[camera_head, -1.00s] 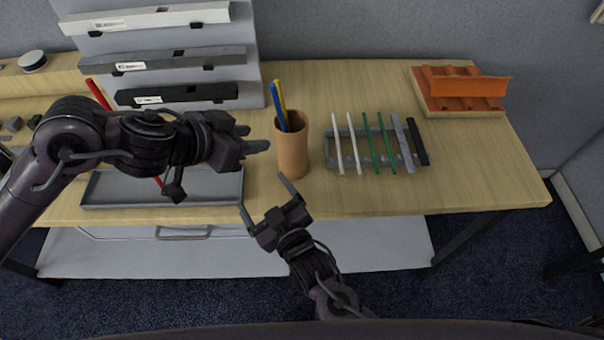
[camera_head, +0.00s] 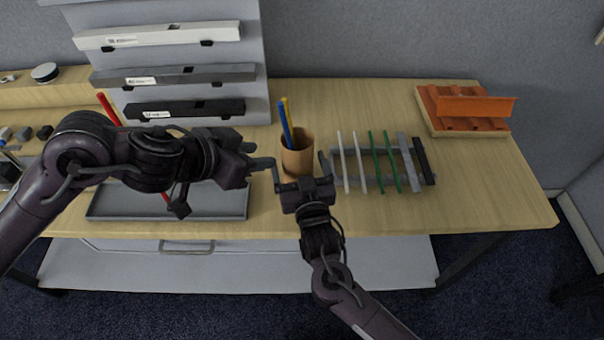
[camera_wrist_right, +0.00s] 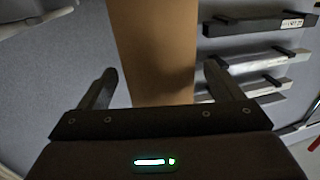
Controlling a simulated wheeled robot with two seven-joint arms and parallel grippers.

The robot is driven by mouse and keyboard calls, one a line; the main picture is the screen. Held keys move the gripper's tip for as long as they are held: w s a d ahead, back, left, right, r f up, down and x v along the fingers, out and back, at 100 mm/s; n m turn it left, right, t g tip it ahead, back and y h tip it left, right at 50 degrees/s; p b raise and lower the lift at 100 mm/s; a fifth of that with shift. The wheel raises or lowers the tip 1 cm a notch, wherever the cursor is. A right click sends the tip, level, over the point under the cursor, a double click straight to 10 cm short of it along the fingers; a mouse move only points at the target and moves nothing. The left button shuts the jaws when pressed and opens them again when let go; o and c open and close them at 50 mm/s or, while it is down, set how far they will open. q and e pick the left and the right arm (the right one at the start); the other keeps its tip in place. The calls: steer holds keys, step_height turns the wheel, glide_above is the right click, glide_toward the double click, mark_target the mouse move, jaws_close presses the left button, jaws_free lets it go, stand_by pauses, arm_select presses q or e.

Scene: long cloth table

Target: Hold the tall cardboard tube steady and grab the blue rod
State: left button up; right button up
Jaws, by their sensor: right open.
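The tall cardboard tube (camera_head: 297,159) stands upright on the table. The blue rod (camera_head: 285,122) leans out of its top beside a yellow rod (camera_head: 289,107). My right gripper (camera_head: 299,167) is open, its two fingers spread in front of the tube's lower part, which it partly hides. In the right wrist view the tube (camera_wrist_right: 152,50) rises between the open fingers (camera_wrist_right: 170,85), with a gap visible on the left side. My left gripper (camera_head: 257,156) is just left of the tube, its fingertips apart and empty, below the level of the rod's top.
A rack (camera_head: 408,165) with white and green rods is close on the tube's right. A grey tray (camera_head: 225,207) and a red rod (camera_head: 107,108) are partly behind my left arm. Bare tabletop lies front right.

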steer(key=c, duration=1)
